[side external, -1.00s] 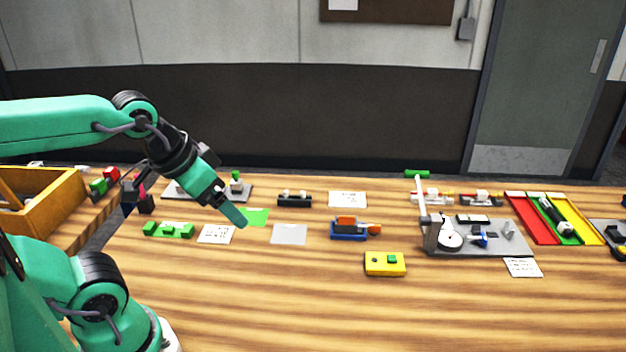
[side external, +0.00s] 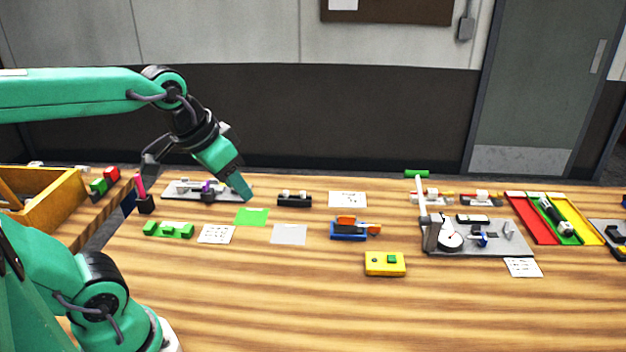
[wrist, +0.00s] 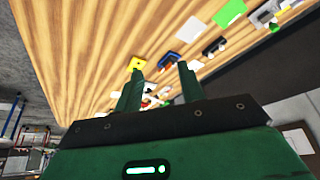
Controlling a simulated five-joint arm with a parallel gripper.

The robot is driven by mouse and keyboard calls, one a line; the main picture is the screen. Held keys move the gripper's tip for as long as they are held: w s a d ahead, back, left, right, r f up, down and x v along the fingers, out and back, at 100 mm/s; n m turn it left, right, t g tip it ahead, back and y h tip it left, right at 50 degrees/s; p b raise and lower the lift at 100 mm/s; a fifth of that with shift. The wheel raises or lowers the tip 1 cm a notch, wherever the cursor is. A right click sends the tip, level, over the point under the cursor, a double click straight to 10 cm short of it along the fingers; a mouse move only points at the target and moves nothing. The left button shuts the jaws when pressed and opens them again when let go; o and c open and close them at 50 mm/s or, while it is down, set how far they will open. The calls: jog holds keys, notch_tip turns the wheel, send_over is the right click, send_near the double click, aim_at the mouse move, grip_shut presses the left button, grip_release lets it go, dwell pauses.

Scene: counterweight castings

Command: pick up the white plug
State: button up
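A black block (side external: 294,201) with two small white pieces on top stands at the back of the table, left of centre. One of these may be the white plug, but they are too small to tell. The block also shows in the wrist view (wrist: 215,46). My gripper (side external: 240,188) is above the back of the table, left of the black block and apart from it, pointing down and to the right. In the wrist view its two green fingers (wrist: 160,69) stand apart with nothing held between them.
A grey plate (side external: 175,192) with small parts lies behind my gripper, partly hidden. A green card (side external: 252,217), a grey card (side external: 289,235) and a blue-and-orange part (side external: 350,229) lie nearer. A yellow box (side external: 385,264) stands in front. The front table is clear.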

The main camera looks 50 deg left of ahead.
jog(key=w+a+r+g, duration=0.1)
jog(key=w+a, duration=0.2)
jog(key=w, duration=0.7)
jog(key=g, duration=0.4)
send_over(304, 193)
notch_tip(304, 193, down, 17)
jog(key=shift+f, duration=0.2)
jog(key=shift+f, duration=0.1)
jog(key=shift+f, duration=1.2)
jog(key=shift+f, duration=0.1)
